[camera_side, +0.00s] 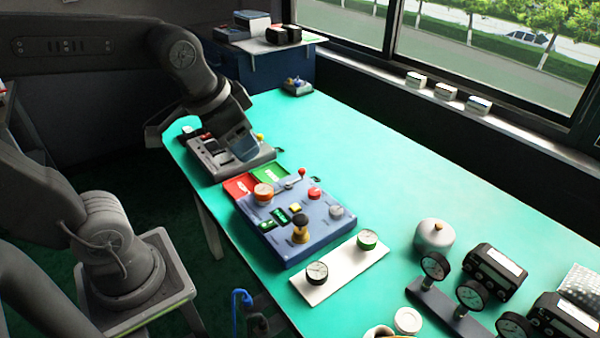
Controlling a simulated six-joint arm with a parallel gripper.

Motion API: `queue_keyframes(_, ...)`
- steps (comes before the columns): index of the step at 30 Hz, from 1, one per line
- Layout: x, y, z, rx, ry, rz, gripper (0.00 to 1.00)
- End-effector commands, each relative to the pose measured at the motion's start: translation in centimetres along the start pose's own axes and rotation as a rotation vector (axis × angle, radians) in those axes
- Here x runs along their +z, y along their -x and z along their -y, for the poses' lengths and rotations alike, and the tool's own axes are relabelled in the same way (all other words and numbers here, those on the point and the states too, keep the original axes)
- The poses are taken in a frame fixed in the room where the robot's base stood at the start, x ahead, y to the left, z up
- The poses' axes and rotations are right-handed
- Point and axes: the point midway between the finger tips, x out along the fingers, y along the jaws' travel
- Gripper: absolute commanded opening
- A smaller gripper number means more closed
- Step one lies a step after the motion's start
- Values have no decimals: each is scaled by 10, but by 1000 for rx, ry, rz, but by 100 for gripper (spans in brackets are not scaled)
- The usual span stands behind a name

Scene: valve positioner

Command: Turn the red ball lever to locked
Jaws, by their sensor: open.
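The red ball lever (302,172) stands at the back edge of a blue-grey control box (318,235). Its short metal arm slants up to the right and ends in the red ball. A red plate (236,187) and a green plate (270,174) lie at the box's far left end, near the lever. Any wording on them is too small to read. My gripper (240,147) is open, above a grey device to the left of the box. It is apart from the lever, and its fingers are partly hard to make out.
The grey device (212,165) lies below my gripper. Gauges (471,294) stand at front right. The green table (385,165) is clear behind the box.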

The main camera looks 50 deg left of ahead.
Motion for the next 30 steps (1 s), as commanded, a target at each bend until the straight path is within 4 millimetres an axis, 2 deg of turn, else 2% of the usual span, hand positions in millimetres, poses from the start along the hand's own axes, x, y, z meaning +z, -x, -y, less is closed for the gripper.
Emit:
queue_keyframes(1, -17, -7, 8, -2, -36, 34, 49)
queue_keyframes(3, -39, -16, 19, -2, -96, 72, 49)
queue_keyframes(8, -84, -47, 48, 15, -233, 158, 49)
queue_keyframes(11, -107, -73, 69, 35, -317, 208, 49)
queue_keyframes(15, -132, -118, 100, 78, -432, 276, 49)
queue_keyframes(21, -149, -184, 142, 150, -576, 348, 49)
queue_keyframes(24, -150, -208, 155, 179, -626, 368, 49)
queue_keyframes(30, -148, -229, 166, 205, -668, 383, 49)
